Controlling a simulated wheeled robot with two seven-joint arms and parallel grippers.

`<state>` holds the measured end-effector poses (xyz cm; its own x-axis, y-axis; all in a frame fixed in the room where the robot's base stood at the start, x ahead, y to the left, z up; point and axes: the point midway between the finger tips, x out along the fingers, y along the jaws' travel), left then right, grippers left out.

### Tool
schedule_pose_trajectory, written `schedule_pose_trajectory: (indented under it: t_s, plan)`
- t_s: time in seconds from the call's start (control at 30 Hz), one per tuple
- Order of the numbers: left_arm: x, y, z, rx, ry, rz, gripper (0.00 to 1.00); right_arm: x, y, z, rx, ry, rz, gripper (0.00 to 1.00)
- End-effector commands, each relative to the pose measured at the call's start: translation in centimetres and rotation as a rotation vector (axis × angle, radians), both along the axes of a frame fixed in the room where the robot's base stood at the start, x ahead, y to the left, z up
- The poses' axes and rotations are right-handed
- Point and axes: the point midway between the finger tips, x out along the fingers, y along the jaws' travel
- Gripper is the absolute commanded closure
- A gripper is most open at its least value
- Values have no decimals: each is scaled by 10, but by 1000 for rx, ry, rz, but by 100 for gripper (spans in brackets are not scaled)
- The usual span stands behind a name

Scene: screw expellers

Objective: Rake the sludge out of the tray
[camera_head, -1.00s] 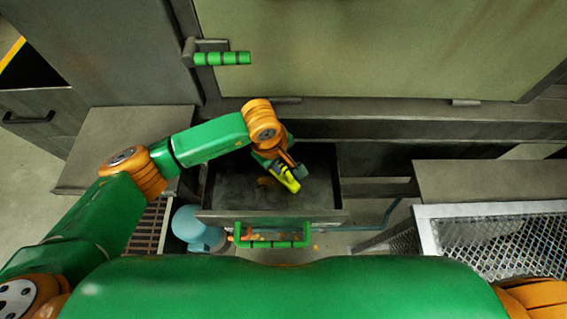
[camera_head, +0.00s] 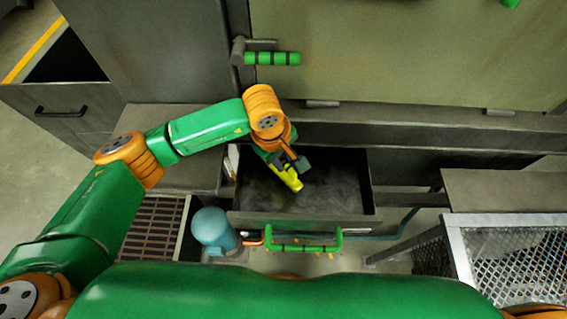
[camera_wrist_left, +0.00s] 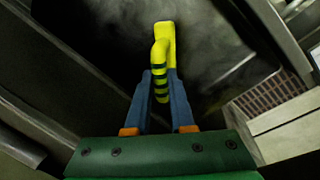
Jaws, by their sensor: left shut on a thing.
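The tray (camera_head: 300,217) is a dark, open, drawer-like box with a green handle (camera_head: 292,248) on its front. Its floor has a mottled grey layer that looks like sludge (camera_head: 335,190); I cannot tell how deep it is. My left gripper (camera_head: 287,170) reaches down into the tray's left half. It is shut on a yellow tool (camera_head: 291,180) with black bands. In the left wrist view, the tool (camera_wrist_left: 167,40) sticks out beyond the blue-grey fingers (camera_wrist_left: 160,80), over the dark grey surface (camera_wrist_left: 215,50). I cannot tell whether its end touches the sludge. My right gripper is out of view.
A large cabinet panel with a green-banded lever (camera_head: 272,58) stands behind the tray. A blue rounded motor-like body (camera_head: 213,228) is at its front left, beside a brown grate (camera_head: 152,228). A mesh-sided bin (camera_head: 515,255) stands at the right.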

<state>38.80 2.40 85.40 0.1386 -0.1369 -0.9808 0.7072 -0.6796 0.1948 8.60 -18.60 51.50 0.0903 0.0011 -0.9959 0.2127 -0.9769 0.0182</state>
Motion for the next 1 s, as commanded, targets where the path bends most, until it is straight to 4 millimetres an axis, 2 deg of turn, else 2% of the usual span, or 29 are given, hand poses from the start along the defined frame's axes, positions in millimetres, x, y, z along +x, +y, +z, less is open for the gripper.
schedule_pose_trajectory:
  t_s: [0.1,0.53,1.0]
  plan:
    - [2,1,14,-2,-2,3,100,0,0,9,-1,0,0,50]
    - [7,3,52,-2,-3,12,100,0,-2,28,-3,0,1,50]
    - [7,3,55,-1,0,13,100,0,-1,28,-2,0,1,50]
